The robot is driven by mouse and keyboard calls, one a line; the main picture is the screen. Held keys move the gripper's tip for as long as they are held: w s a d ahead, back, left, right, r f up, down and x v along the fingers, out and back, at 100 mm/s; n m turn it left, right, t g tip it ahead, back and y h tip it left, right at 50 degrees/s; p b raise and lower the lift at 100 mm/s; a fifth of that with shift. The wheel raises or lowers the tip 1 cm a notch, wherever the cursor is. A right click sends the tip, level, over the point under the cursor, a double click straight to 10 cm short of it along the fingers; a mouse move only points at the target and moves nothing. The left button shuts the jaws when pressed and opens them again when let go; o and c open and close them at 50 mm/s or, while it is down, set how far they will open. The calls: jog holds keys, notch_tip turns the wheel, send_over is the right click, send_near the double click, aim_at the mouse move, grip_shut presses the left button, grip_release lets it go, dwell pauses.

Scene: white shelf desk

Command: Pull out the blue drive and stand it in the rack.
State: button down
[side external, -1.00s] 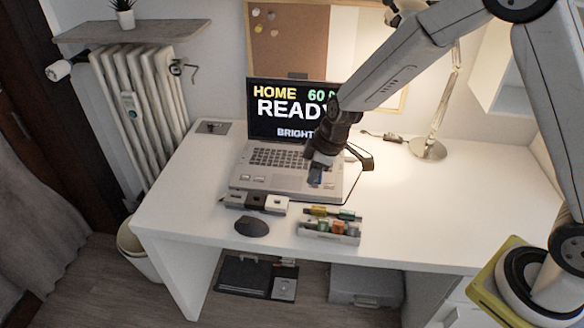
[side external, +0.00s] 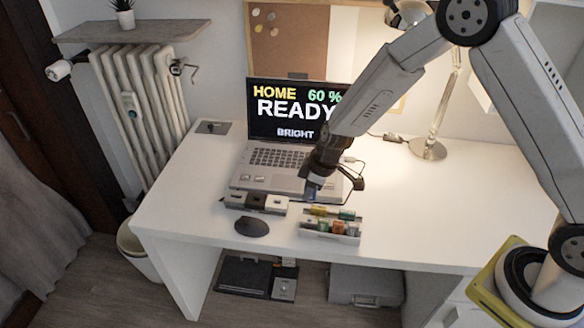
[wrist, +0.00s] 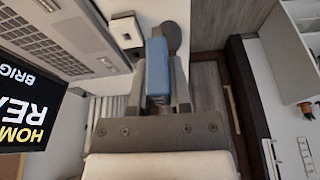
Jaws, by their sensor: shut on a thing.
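The blue drive (wrist: 157,70) is between the two fingers of my gripper (wrist: 160,82) in the wrist view. My gripper (side external: 313,192) is shut on it. In the side view the gripper points down in front of the laptop's right front corner, near the rack. Only a small blue patch shows there at the fingertips. The rack (side external: 345,239) is a light grey tray at the desk's front part. It holds several coloured drives, orange, green and others. It cannot be told whether the held drive touches anything below.
An open laptop (side external: 272,178) stands behind. A lamp base (side external: 428,149) stands at the back right. The desk's right side (side external: 470,215) is clear.

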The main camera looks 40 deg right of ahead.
jog(key=shift+w+f, duration=0.1)
jog(key=shift+f, duration=1.35)
jog(key=shift+f, duration=0.25)
jog(key=shift+f, duration=2.6)
jog(key=shift+d+f, duration=0.1)
jog(key=shift+f, duration=1.6)
jog(key=shift+c, duration=2.4)
grip_release()
jog(key=v, duration=0.7)
jog(key=shift+r, duration=0.4)
jog(key=shift+r, duration=0.1)
